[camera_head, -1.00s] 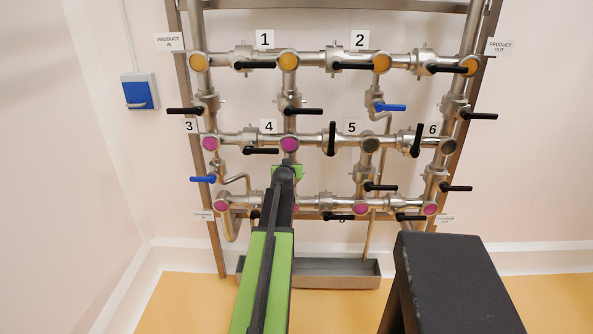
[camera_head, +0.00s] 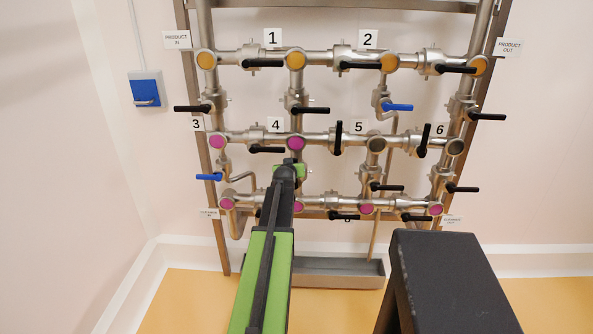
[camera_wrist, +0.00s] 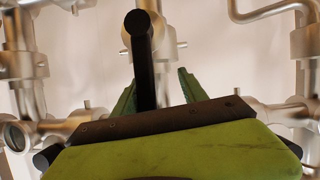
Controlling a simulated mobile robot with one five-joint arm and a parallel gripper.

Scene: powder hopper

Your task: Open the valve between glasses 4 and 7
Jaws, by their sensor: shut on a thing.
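Glass 4 (camera_head: 297,143) is a magenta sight glass on the middle pipe row, right of the label 4. A magenta glass (camera_head: 298,207) on the bottom row below it is partly hidden by my arm; no label 7 shows. My gripper (camera_head: 289,169) is on the vertical pipe between these two glasses. In the wrist view, a black valve handle (camera_wrist: 142,60) runs down between the green fingertips of my gripper (camera_wrist: 158,92), which is shut on it. The valve body is mostly hidden in the head view, so I cannot read its position there.
Other black handles sit close by, such as one left of glass 4 (camera_head: 266,149) and an upright one to its right (camera_head: 338,140). A blue handle (camera_head: 208,177) is at lower left. A grey trough (camera_head: 338,272) lies below the rack. A dark block-like shape stands at lower right.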

